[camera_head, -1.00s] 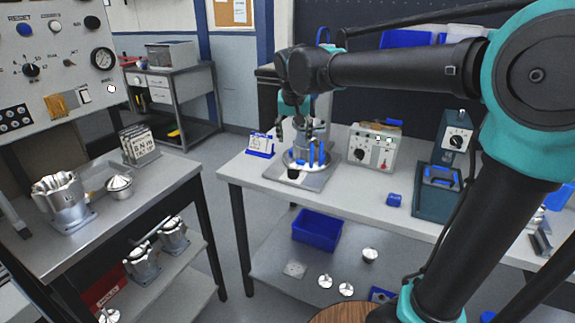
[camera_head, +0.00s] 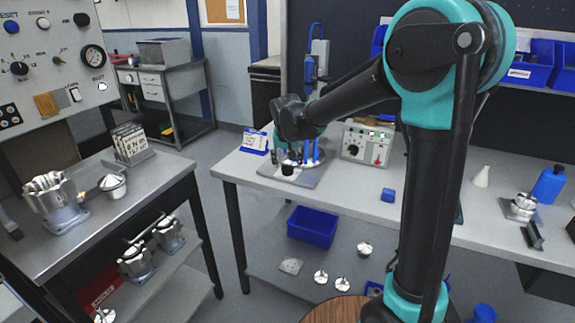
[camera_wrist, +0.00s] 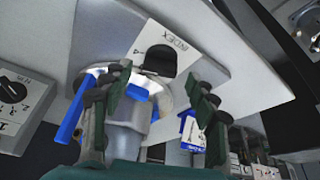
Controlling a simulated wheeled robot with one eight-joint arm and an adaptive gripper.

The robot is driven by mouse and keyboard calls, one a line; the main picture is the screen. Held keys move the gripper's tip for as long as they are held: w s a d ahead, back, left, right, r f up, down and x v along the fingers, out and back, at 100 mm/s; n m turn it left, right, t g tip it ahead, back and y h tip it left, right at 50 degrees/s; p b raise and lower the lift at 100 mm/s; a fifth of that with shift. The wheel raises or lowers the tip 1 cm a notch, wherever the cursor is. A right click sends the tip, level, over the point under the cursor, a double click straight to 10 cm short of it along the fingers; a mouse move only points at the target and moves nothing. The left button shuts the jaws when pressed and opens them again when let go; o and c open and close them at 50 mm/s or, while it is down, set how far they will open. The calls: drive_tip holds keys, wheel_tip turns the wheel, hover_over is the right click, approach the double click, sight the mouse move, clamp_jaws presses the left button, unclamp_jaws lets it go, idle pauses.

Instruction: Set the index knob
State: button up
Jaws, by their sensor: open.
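A control box with a dial (camera_head: 366,144) stands right of the fixture, and a blue-framed card (camera_head: 254,142) left of it. A blue bin (camera_head: 312,227) sits on the lower shelf.

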drive_tip(key=shift+w+f, duration=0.25)
drive_tip(key=shift+f, duration=0.45)
drive_tip(key=shift+c, duration=0.4)
drive_tip(key=c, duration=1.1)
drive_tip(key=n, duration=0.2)
drive_tip(key=n+y, duration=0.1)
drive_tip(key=n, duration=0.1)
drive_tip(key=shift+d+g+y, duration=0.2)
drive_tip(key=shift+g+y, duration=0.1)
drive_tip(key=n+y, duration=0.1)
drive_tip(key=n, duration=0.3)
drive_tip(key=shift+w+g, duration=0.15)
drive_tip(key=shift+g, duration=0.25)
drive_tip(key=shift+n+y, duration=0.3)
drive_tip(key=shift+n, duration=0.2)
